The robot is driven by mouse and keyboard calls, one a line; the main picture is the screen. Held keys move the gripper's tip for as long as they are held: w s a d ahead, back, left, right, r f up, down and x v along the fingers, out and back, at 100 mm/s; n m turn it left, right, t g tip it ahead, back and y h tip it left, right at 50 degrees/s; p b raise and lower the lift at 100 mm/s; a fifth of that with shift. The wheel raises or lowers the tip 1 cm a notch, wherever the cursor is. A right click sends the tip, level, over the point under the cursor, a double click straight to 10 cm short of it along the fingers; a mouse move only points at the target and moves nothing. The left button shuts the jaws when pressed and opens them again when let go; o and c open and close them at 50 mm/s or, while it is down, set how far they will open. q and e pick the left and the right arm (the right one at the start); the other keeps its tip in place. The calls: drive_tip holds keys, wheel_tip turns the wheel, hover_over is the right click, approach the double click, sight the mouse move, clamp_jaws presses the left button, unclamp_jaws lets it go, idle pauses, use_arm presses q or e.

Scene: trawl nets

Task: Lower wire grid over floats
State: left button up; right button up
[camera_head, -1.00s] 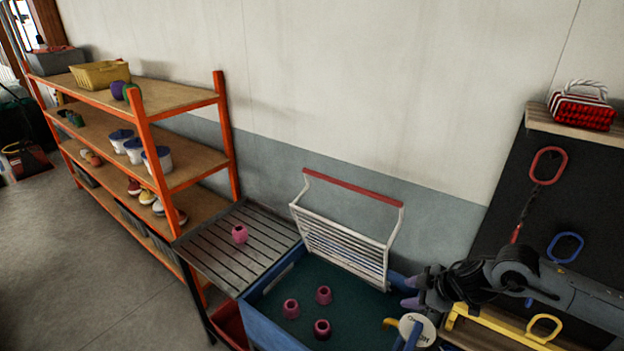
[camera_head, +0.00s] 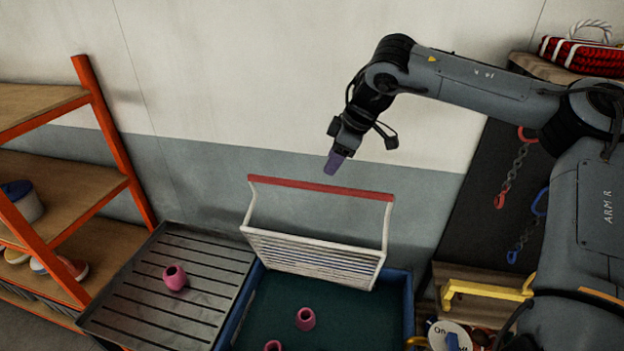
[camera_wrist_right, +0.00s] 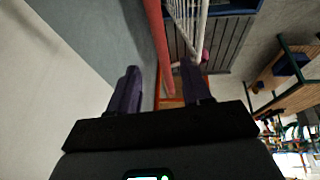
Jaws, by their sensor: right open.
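The white wire grid (camera_head: 312,258) stands tilted up at the back of the blue tub (camera_head: 408,310), with its red handle bar (camera_head: 320,189) on top. My right gripper (camera_head: 334,163) hangs just above the bar, apart from it, with purple fingers. In the right wrist view my right gripper (camera_wrist_right: 160,75) is open and the red bar (camera_wrist_right: 157,45) shows between its fingers. Pink floats, one (camera_head: 305,319) and another (camera_head: 272,346) cut by the frame edge, lie in the tub. A further pink float (camera_head: 175,277) sits on the slatted tray. My left gripper is out of view.
The slatted metal tray (camera_head: 195,254) adjoins the tub on the left. An orange-framed shelf (camera_head: 115,150) stands farther left. A dark panel with hanging chains (camera_head: 512,175) and a yellow bar (camera_head: 485,290) are on the right. The wall is close behind the grid.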

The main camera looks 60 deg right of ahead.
sight(319, 185)
drive_tip(key=x, duration=0.9)
drive_tip(key=shift+f+p, duration=0.15)
drive_tip(key=shift+p, duration=0.25)
drive_tip(key=shift+a, duration=0.1)
clamp_jaws()
